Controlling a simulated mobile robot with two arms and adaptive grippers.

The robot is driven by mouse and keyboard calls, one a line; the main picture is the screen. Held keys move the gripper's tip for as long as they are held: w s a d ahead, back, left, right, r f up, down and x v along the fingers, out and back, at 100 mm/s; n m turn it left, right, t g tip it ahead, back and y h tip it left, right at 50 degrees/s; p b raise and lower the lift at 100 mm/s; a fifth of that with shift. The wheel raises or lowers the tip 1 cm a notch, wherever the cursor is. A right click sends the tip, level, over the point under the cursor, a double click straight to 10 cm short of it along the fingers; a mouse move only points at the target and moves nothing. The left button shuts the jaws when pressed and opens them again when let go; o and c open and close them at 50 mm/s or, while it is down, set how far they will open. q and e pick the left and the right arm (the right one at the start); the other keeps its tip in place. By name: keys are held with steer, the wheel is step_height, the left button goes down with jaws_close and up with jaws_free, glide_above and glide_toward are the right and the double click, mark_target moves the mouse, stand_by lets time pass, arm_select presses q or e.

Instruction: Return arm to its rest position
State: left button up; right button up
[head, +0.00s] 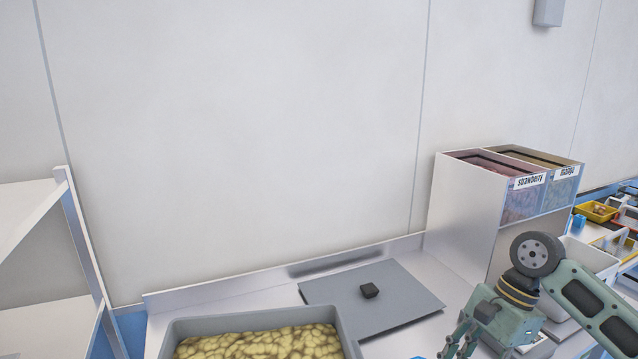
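My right arm comes in from the lower right. Its green-grey gripper (457,346) points down at the bottom edge of the view, in front of the steel counter (400,340) and right of the grey tray. The fingers are seen at an angle close to the frame edge, so their opening is unclear. Nothing is visibly held between them. My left arm and gripper are not in view.
A grey tray (176,330) of yellowish pieces (255,345) stands front left. Bins labelled strawberry (528,182) and mango (568,172) stand right. White shelving (75,225) is left.

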steer(key=s+a+f+n+t, duration=0.2)
steer(key=s+a+f+n, duration=0.45)
steer(key=f, duration=0.35)
steer(key=s+a+f+n+t, duration=0.2)
steer(key=s+a+f+n, duration=0.45)
steer(key=f, duration=0.35)
steer(key=s+d+n+t+h, duration=0.15)
steer(key=s+d+h, duration=0.25)
steer(key=s+d, duration=0.5)
steer(key=s+f+n+g+b, duration=0.1)
steer(key=s+f+b, duration=0.15)
steer(key=f, duration=1.45)
steer(key=s+f+g+b, duration=0.1)
steer(key=f+b, duration=0.2)
steer(key=f, duration=1.4)
arm_select(q)
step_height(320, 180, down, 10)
steer(key=b, duration=0.4)
arm_select(e)
steer(key=s+d+f, duration=0.2)
steer(key=s+f, duration=1.4)
steer(key=f, duration=0.2)
steer(key=shift+f+g, duration=0.4)
steer(key=shift+g, duration=0.05)
